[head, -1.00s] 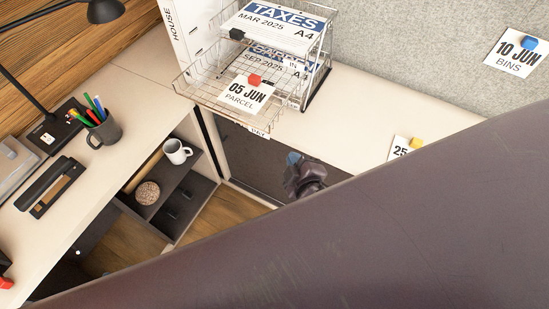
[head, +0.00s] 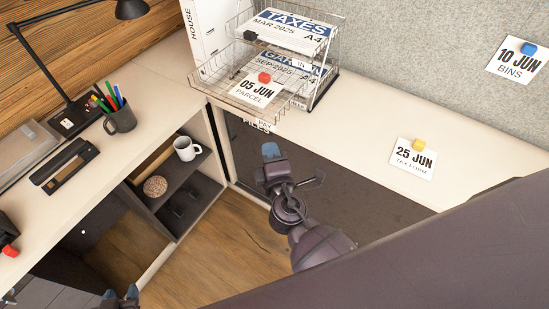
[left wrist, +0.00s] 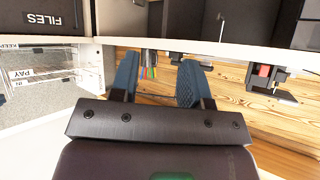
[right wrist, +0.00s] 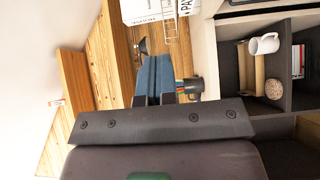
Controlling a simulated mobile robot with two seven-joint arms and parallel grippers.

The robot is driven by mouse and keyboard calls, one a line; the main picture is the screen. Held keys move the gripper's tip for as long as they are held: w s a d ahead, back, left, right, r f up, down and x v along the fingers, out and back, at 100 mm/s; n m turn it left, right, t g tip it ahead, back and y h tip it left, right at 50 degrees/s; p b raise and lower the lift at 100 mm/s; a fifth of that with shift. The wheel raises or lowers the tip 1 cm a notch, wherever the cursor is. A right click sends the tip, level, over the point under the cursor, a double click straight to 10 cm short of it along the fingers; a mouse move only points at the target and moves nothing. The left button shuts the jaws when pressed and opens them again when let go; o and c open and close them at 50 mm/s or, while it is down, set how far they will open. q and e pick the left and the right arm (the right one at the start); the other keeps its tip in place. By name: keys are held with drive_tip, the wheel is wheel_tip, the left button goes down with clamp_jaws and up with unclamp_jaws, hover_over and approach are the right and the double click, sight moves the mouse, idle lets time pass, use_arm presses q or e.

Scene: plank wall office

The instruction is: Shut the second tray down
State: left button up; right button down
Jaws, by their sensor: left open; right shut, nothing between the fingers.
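A wire letter rack stands on the back desk. Its top tray (head: 331,35) holds a sheet reading TAXES. The tray below it (head: 197,88) sticks out towards the left and front, past the top tray. It holds a GARDEN sheet, and a 05 JUN PARCEL card (head: 257,92) with a red clip shows at its front. My right gripper (head: 272,155) is shut and empty, in front of and below the tray, apart from it. My left gripper (head: 120,296) is open and empty at the bottom left of the head view, far from the rack.
A white HOUSE binder (head: 200,28) stands left of the rack. Open shelves below hold a white mug (head: 186,148). A 25 JUN card (head: 415,158) lies right; the desk between is clear.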

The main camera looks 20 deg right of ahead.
sight(275, 126)
drive_tip(key=w+d, duration=0.1)
drive_tip(key=w, duration=0.1)
drive_tip(key=w+d, duration=0.1)
drive_tip(key=w, duration=0.1)
drive_tip(key=w+d+p, duration=0.1)
drive_tip(key=w, duration=0.2)
drive_tip(key=shift+r, duration=0.1)
drive_tip(key=shift+w+d, duration=0.25)
drive_tip(key=shift+d, duration=0.05)
use_arm(q)
drive_tip(key=shift+s+r, duration=0.1)
drive_tip(key=shift+r, duration=0.75)
use_arm(e)
drive_tip(key=shift+d, duration=0.1)
drive_tip(key=shift+w+d, duration=0.1)
